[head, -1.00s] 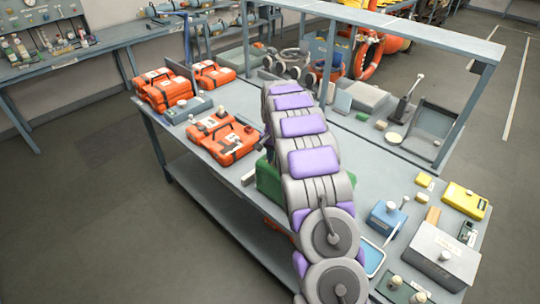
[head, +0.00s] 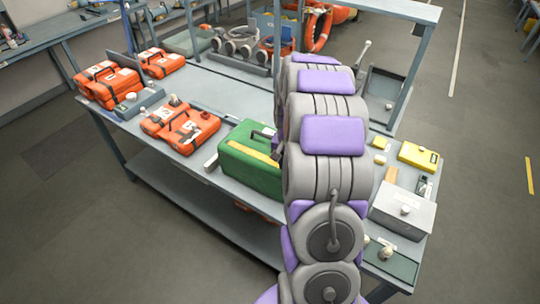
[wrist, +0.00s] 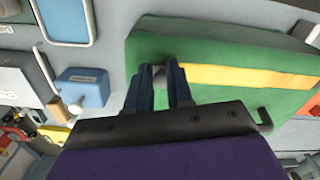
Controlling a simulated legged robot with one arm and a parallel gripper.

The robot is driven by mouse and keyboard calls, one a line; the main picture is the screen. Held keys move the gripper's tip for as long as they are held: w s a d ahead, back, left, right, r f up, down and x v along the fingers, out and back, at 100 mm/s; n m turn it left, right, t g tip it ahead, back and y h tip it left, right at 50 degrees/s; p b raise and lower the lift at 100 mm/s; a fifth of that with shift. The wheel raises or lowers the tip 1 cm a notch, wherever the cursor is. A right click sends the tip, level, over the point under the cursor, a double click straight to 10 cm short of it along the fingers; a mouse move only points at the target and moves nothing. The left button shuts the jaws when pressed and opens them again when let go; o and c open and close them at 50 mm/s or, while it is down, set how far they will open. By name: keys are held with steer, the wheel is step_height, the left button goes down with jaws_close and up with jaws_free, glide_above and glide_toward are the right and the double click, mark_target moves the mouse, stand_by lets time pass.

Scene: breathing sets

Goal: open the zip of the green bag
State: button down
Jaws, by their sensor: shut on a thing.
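The green bag (head: 238,165) lies on the workbench, with a yellow strip (head: 252,152) along its top. In the head view my arm hides its right part. The bag (wrist: 215,48) also fills the right of the wrist view, with the yellow strip (wrist: 250,77) running right from my fingers. My gripper (wrist: 160,74) is at the end of this strip. Its two dark fingers are shut on a small grey piece (wrist: 159,76), which seems to be the zip pull. The zip's teeth cannot be made out.
Orange cases (head: 182,128) stand left of the bag on the workbench (head: 236,100). A grey box (head: 402,208) and a yellow case (head: 418,156) stand to the right. A blue box (wrist: 82,87) is left of my fingers in the wrist view. A shelf frame rises behind.

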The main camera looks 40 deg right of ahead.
steer(key=shift+s+d+f, duration=0.1)
steer(key=shift+s+d, duration=0.1)
steer(key=shift+s, duration=0.35)
steer(key=shift+s+d, duration=0.2)
steer(key=shift+s, duration=0.35)
steer(key=c, duration=1)
jaws_free()
steer(key=shift+d, duration=0.1)
step_height(320, 180, up, 17)
steer(key=shift+w+r+p, duration=0.1)
steer(key=shift+r+p, duration=0.05)
steer(key=shift+p, duration=0.55)
